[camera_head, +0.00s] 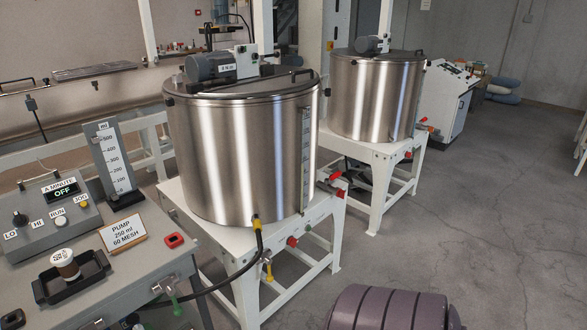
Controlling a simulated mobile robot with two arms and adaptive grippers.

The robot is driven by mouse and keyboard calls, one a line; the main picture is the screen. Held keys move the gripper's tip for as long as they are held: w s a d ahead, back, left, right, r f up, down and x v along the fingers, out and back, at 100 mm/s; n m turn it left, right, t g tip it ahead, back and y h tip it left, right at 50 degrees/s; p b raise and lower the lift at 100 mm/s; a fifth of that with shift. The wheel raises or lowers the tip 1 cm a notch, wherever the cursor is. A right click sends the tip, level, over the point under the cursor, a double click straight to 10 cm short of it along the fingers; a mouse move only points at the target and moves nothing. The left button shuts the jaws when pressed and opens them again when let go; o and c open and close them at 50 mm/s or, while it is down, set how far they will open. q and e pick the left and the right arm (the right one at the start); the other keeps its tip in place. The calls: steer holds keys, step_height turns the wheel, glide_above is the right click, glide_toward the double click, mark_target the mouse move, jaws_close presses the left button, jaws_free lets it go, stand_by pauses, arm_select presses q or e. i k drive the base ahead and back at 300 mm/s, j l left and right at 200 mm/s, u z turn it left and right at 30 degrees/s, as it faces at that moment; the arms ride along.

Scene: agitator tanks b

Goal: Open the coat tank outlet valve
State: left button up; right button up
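Two steel agitator tanks stand on white frames: a near tank (240,150) in the middle and a far tank (375,98) behind it to the right. I cannot read a label telling which is the coat tank. The near tank has a yellow fitting (257,222) low at its front with a black hose, and a small yellow valve part (267,270) below it. Red-ended fittings (337,176) stick out at its right side, and a red knob (292,241) is on its frame. The far tank has red and orange fittings (424,121) at its right. Neither gripper is in view.
A dark purple ribbed object (390,308) is at the bottom. Grey floor (480,210) is open at the right.

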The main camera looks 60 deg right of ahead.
mark_target(269, 278)
steer(key=z, duration=1.85)
